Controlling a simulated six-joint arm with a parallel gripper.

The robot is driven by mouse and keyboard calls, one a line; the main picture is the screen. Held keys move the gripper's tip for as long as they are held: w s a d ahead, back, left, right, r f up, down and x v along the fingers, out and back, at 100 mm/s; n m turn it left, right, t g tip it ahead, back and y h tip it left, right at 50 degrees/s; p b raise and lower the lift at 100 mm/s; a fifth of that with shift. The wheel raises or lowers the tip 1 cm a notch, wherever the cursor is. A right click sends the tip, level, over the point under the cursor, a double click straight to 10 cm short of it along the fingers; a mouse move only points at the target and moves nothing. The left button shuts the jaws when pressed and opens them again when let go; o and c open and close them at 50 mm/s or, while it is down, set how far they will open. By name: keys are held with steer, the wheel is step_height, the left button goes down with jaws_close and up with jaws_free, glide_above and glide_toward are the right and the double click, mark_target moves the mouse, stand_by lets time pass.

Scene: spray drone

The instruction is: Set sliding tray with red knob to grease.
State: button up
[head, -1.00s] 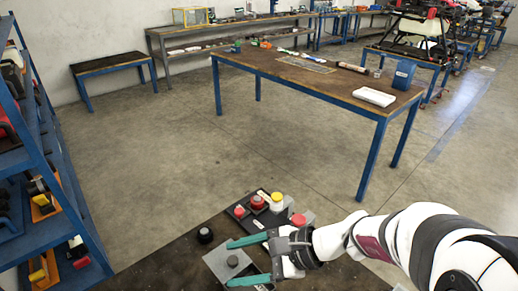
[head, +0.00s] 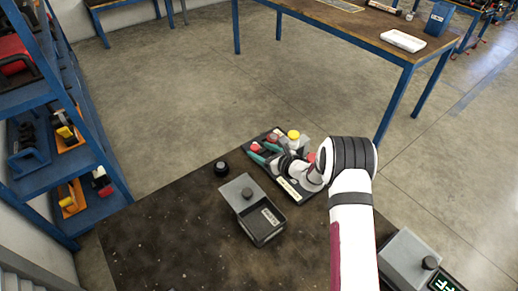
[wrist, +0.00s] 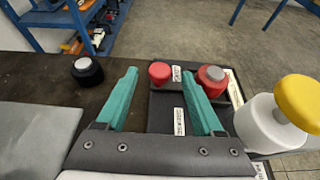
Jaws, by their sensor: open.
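A dark panel (head: 292,190) with white label plates lies at the table's far edge; it also shows in the wrist view (wrist: 160,105). A plain red knob (wrist: 160,72) stands on it and appears between my fingertips in the wrist view. A red knob with a grey top (wrist: 212,79) is just right of my right finger. My gripper (head: 262,155) is open, its teal fingers low over the panel; I see no grip on the knob. It also shows in the wrist view (wrist: 159,76).
A yellow-topped white knob (wrist: 296,103) stands close right of the gripper. A black knob (head: 221,168) stands to the left. A grey box with an open dark tray (head: 262,236) sits nearer, and another grey box (head: 408,262) at right. The table's left part (head: 165,245) is clear.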

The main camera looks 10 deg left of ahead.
steer(key=shift+x, duration=0.9)
jaws_close()
stand_by(0.8)
